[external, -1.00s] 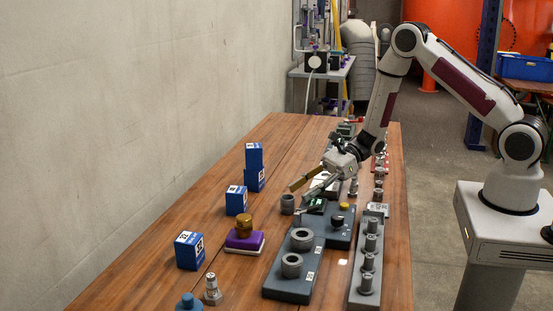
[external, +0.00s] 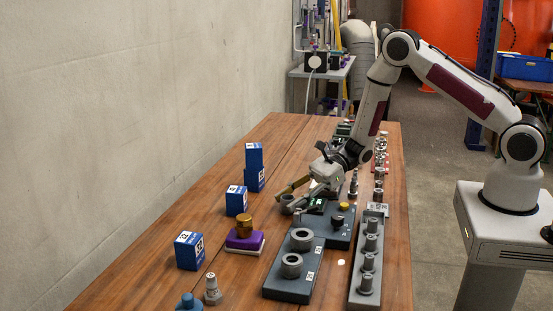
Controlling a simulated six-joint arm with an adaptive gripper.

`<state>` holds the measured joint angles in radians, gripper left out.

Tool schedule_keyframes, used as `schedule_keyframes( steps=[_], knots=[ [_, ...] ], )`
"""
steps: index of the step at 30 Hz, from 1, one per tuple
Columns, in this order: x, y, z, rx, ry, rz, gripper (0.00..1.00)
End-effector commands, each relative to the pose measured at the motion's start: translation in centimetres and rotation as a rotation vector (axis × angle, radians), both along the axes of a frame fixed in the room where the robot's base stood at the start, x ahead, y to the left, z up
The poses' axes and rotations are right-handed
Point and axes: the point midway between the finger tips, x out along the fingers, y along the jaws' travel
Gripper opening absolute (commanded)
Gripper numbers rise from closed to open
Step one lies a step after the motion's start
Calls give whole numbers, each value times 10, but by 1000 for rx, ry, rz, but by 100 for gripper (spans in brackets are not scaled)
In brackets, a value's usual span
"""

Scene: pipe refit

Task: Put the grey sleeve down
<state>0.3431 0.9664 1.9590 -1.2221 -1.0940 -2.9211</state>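The grey sleeve (external: 287,204) is a short hollow ring in the external view. It appears to stand upright on the wooden table, left of the dark grey block. My gripper (external: 289,202) is low over the table at the sleeve. Its tan finger is on the far side and its grey finger on the near side, with the sleeve between the tips. The fingers partly cover the sleeve, and I cannot tell whether they touch it.
A dark grey block (external: 289,284) with two grey rings stands in front. A rack (external: 364,298) of grey fittings runs along the right. A purple block (external: 243,240) with a brass part and several blue boxes (external: 236,200) stand left. Bare table lies left of the sleeve.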

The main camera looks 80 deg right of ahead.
Motion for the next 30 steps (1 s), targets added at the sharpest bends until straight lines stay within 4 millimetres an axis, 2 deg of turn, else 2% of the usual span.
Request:
schedule_keyframes(
  steps=[18, 21, 30],
  knots=[
    [4, 4, -2, 0, 0, 0, 40],
    [4, 4, -2, 0, 0, 0, 14],
    [4, 4, -2, 1, -1, 0, 11]
  ],
)
